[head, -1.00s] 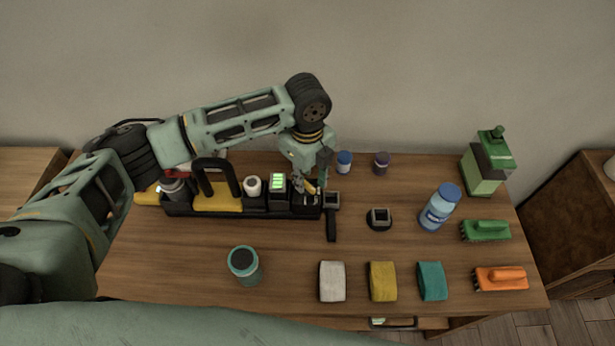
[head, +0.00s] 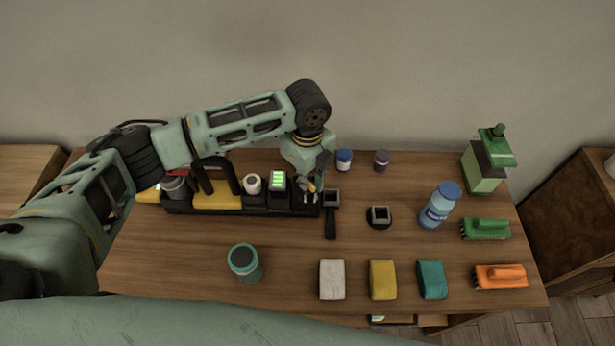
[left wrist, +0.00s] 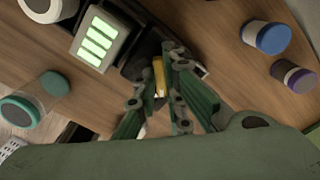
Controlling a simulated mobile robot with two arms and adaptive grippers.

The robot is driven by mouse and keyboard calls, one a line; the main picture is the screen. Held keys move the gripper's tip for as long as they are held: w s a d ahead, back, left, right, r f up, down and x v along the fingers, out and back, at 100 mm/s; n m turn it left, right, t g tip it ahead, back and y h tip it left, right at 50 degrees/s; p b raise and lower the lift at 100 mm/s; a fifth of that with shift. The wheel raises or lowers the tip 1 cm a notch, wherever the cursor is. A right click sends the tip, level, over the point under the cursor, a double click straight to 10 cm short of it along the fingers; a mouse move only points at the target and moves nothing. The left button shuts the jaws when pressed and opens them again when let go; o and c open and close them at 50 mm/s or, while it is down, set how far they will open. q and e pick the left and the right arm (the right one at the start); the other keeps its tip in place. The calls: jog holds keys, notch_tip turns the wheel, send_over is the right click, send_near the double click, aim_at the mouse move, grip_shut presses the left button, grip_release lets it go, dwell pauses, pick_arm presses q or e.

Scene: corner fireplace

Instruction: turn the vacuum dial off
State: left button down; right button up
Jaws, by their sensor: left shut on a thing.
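The vacuum (head: 235,211) is a long black body with a yellow section and a black handle, at the left back of the wooden table. A lit green display (head: 278,181) stands on it and also shows in the left wrist view (left wrist: 101,40). At its right end, my left gripper (head: 312,190) reaches down from above. In the left wrist view, the fingers (left wrist: 165,80) are closed around a small yellow piece, the dial (left wrist: 159,76). The fingers hide much of the dial, and I cannot read its setting. My right gripper is not in view.
A black tool (head: 331,215) lies close to the right of the gripper. Two small jars (head: 344,160) stand behind it. A blue bottle (head: 440,205), sponges (head: 383,280) and brushes (head: 486,229) are to the right. A teal jar (head: 245,262) stands in front.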

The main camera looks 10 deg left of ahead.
pick_arm(q)
jog(key=shift+r, duration=0.1)
jog(key=shift+r+n+p, duration=0.15)
jog(key=shift+n+p, duration=0.55)
jog(key=shift+p, duration=0.35)
jog(key=n+p, duration=0.3)
jog(key=shift+p, duration=0.4)
jog(key=n+p, duration=0.2)
jog(key=n, duration=0.1)
jog(key=shift+p, duration=0.35)
jog(key=shift+n+p, duration=0.55)
jog(key=shift+n, duration=0.25)
jog(key=shift+f, duration=0.2)
jog(key=c, duration=1.8)
grip_release()
jog(key=shift+c, duration=0.2)
